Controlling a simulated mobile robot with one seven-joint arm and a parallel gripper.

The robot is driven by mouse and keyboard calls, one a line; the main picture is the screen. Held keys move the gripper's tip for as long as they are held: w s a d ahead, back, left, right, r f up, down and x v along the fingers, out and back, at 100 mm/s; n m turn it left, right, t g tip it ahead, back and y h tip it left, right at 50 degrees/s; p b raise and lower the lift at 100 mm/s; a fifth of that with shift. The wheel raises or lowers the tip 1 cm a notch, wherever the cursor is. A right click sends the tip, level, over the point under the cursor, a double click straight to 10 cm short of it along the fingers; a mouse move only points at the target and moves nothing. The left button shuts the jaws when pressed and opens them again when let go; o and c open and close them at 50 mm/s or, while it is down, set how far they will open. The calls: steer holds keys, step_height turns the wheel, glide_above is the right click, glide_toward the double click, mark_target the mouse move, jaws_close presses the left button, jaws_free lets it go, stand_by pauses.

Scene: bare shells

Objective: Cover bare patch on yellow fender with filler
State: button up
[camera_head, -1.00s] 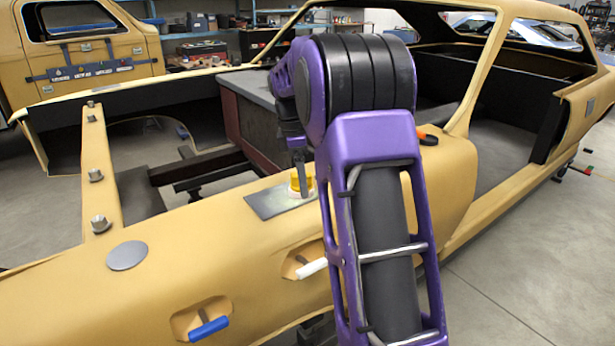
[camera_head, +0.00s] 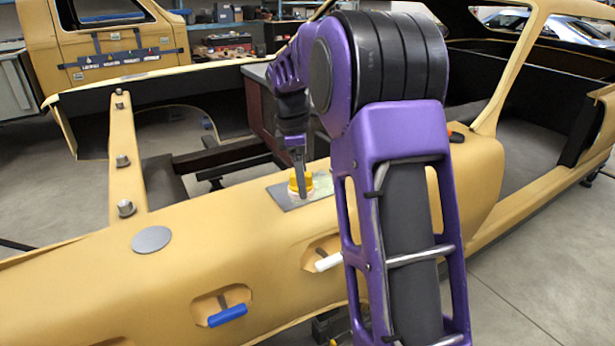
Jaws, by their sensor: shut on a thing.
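The yellow fender (camera_head: 240,235) runs across the foreground. A grey rectangular bare patch (camera_head: 277,194) lies on its top. My gripper (camera_head: 299,168) points down over this patch and is shut on a small yellow tool (camera_head: 308,181). The tool's lower end looks to be at the patch surface; exact contact is hard to tell. A pale greenish-white smear (camera_head: 322,184), which looks like filler, covers part of the patch right of the tool. The patch's left part is still plain grey. My purple arm hides the fender to the right.
A grey round disc (camera_head: 151,240) lies flat on the fender at left. A blue handle (camera_head: 227,315) and a white handle (camera_head: 328,262) sit in recesses on its side. Bolts (camera_head: 126,208) stand on the crossbar. A black and orange item (camera_head: 456,134) lies behind my arm.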

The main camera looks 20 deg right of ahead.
mark_target(290, 196)
steer(key=shift+s+a+f, duration=0.1)
steer(key=shift+s+a, duration=0.1)
steer(key=shift+a, duration=0.7)
steer(key=shift+s+a+f, duration=0.1)
steer(key=shift+s+a, duration=0.1)
steer(key=shift+a, duration=0.65)
steer(key=shift+s+a+r, duration=0.1)
steer(key=shift+s+a, duration=0.05)
steer(key=shift+a, duration=0.6)
steer(key=shift+s+a+r, duration=0.1)
steer(key=shift+a, duration=0.65)
steer(key=shift+w+a, duration=0.15)
steer(key=shift+w, duration=0.6)
steer(key=shift+w+a, duration=0.1)
steer(key=shift+w, duration=0.65)
steer(key=shift+w+d+f, duration=0.1)
steer(key=shift+w+d, duration=0.1)
steer(key=shift+d, duration=0.95)
steer(key=shift+w+d+r, duration=0.1)
steer(key=shift+w+d, duration=0.1)
steer(key=shift+d, duration=1)
steer(key=shift+w+d+f, duration=0.1)
steer(key=shift+w+d, duration=0.1)
steer(key=shift+d, duration=0.95)
